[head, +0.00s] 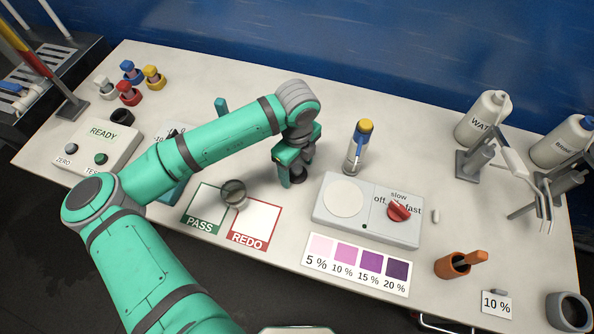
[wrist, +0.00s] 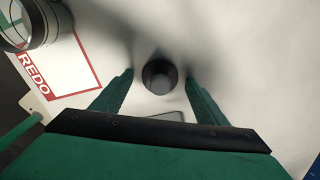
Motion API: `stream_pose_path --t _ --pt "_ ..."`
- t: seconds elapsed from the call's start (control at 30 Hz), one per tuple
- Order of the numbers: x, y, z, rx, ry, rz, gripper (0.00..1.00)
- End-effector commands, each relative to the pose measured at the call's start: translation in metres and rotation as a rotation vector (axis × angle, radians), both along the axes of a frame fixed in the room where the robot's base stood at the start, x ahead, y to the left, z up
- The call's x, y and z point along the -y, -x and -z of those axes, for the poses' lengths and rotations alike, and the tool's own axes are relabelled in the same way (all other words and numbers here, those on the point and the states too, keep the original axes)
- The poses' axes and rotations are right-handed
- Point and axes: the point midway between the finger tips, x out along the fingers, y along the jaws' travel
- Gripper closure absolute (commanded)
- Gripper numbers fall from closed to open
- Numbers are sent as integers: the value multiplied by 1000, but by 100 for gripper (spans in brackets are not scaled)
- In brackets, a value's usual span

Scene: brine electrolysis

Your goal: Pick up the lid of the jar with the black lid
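A small dark round piece (wrist: 160,76), black with a greyer disc on top, lies between the fingertips in the wrist view. It looks like the black lid, but I cannot tell whether it sits on a jar. In the head view it shows as a dark shape (head: 298,179) low under my gripper (head: 293,170), partly hidden by the fingers. My gripper points down and is open. In the wrist view its two fingers (wrist: 159,80) stand apart, one on each side of the dark piece, with gaps and no visible contact.
A glass dish (head: 234,192) stands by the PASS and REDO cards. The stirrer box (head: 367,232) with a red knob is close on the right, with a yellow-capped tube (head: 358,147) behind it. Several coloured-lid jars (head: 128,92) and a black ring (head: 122,117) are at back left.

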Motion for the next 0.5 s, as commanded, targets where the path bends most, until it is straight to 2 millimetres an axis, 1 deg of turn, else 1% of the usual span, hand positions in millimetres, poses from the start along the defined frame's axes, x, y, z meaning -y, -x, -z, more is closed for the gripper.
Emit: stream_pose_path --t 0.03,0.07,0.1,0.17,0.5 --pt "0 0 0 0 0 0 44" --pt "0 0 0 0 0 0 52" --pt "0 0 0 0 0 0 61" --pt "0 0 0 0 0 0 75" --pt "0 0 0 0 0 0 76"
